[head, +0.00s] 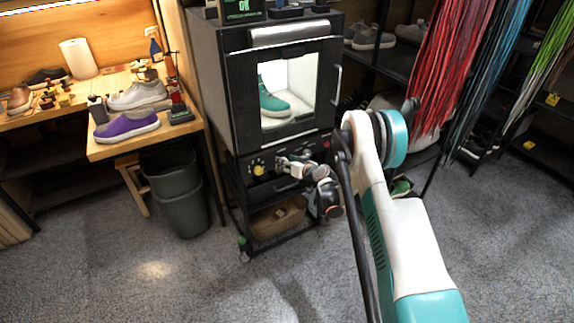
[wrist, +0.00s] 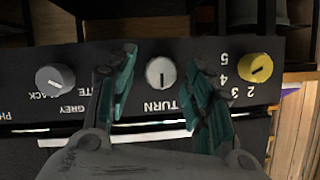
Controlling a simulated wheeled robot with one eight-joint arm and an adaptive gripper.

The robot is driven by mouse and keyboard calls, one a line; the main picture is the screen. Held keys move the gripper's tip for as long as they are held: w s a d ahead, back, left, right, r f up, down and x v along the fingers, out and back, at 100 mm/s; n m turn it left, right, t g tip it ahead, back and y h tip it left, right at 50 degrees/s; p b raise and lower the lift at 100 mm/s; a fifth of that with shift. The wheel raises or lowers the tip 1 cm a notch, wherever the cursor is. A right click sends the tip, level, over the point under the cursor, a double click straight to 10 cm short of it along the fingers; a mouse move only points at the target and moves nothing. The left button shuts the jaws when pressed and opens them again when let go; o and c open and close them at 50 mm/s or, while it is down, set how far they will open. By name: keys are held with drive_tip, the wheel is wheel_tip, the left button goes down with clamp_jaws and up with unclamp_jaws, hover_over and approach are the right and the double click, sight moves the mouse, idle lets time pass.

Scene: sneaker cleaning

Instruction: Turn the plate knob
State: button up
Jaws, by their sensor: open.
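The black control panel (head: 244,170) is on the front of a cabinet, below its window. In the wrist view, which shows the panel upside down, a light round knob (wrist: 160,73) sits in the middle above a label reading "TURN". My gripper (wrist: 162,60) is open, with one teal-padded finger on each side of this knob. I cannot tell whether either finger touches it. A grey knob (wrist: 54,80) is at the left, by colour-name labels. A yellow knob (wrist: 255,68) with numbers is at the right. In the head view my gripper (head: 285,163) is at the panel and hides the middle knob.
A teal sneaker (head: 272,100) stands behind the cabinet window. The yellow knob (head: 258,170) is close to my gripper. A grey bin (head: 183,200) and a wooden workbench (head: 110,150) with shoes are at the left. Hanging laces (head: 450,70) are at the right. The front floor is clear.

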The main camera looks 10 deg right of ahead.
drive_tip(key=c, duration=1)
drive_tip(key=m+y, duration=0.2)
drive_tip(key=m, duration=0.1)
drive_tip(key=shift+d, duration=0.15)
drive_tip(key=shift+c, duration=0.2)
drive_tip(key=o, duration=1)
drive_tip(key=shift+o, duration=0.2)
